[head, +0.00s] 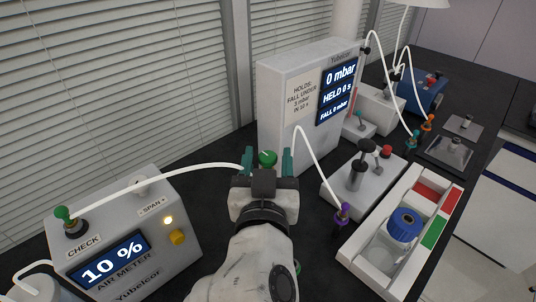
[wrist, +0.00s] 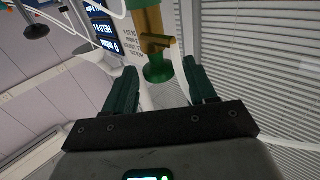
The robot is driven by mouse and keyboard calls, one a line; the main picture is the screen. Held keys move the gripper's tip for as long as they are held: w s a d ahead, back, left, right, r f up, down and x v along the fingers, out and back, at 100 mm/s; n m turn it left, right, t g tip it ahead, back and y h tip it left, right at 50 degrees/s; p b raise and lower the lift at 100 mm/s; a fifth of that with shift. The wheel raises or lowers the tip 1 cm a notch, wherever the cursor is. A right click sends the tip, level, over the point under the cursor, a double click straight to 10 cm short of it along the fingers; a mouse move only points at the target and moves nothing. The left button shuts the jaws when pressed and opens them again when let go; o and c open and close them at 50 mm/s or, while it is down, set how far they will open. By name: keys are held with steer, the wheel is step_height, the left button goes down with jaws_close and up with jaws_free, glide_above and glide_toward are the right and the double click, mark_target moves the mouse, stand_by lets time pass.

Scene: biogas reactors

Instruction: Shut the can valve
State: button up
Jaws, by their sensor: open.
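My gripper (head: 267,165) is open, its two teal fingers apart. A round green piece (head: 267,157) shows between the fingers in the head view. In the wrist view, a brass body with a green flared end (wrist: 158,72) and a short brass side stub sits between or just beyond the open fingers (wrist: 160,75), with gaps on both sides. I cannot tell whether this is the can valve or whether it is fixed or hanging. White tubes run near it. A grey can (head: 35,288) is partly cut off at the lower left.
The air meter (head: 130,245) reads 10 % at the left, with a green plug on CHECK. The tall box (head: 282,110) reads 0 mbar behind my gripper. A grey pump block (head: 360,185) and white tray (head: 352,258) stand right. White tubes loop close to my gripper.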

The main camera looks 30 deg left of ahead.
steer(key=b+v, duration=0.1)
steer(key=v, duration=0.8)
steer(key=shift+s+d, duration=0.1)
steer(key=shift+s, duration=0.1)
